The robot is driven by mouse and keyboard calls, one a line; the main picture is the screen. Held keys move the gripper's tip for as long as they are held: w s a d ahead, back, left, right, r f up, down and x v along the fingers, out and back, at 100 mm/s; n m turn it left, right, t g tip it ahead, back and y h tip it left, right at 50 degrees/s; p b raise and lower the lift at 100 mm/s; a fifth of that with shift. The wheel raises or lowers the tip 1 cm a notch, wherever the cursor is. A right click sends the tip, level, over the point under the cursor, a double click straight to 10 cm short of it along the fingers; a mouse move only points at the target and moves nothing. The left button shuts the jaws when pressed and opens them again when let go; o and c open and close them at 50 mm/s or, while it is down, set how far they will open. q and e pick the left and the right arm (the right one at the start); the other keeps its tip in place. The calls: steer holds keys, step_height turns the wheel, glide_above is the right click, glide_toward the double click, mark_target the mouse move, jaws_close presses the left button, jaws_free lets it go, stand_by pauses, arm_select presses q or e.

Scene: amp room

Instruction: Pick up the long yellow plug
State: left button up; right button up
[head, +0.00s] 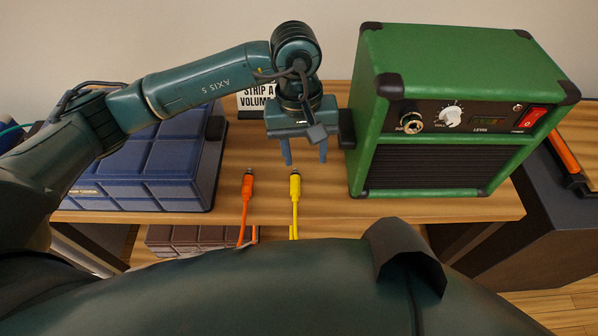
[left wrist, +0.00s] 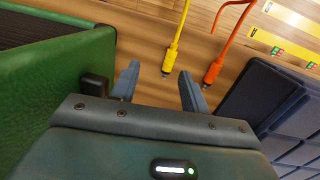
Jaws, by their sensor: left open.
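The long yellow plug (head: 295,187) lies on the wooden table, its cable running over the front edge. It also shows in the left wrist view (left wrist: 170,59), with its tip between and just beyond the fingers. My left gripper (head: 305,160) is open and empty, its fingers pointing down a little behind the plug tip in the head view. In the left wrist view the open fingers (left wrist: 157,88) stand apart on either side of the plug's line, not touching it. My right gripper is not in view.
An orange plug (head: 247,187) lies close left of the yellow one. A green amplifier (head: 455,60) stands close right of my gripper. A blue padded case (head: 165,170) is at left, and a sign (head: 256,98) stands behind. Bare wood (head: 345,207) lies in front.

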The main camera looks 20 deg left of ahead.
arm_select(q)
steer(key=w+a+y, duration=0.1)
steer(key=w+a, duration=0.1)
glide_above(295, 183)
steer(key=shift+t, duration=0.3)
step_height(295, 183, down, 6)
steer(key=shift+d+f, duration=0.1)
steer(key=shift+d, duration=0.05)
steer(key=shift+f+p, duration=0.65)
steer(key=shift+f, duration=2.45)
jaws_close()
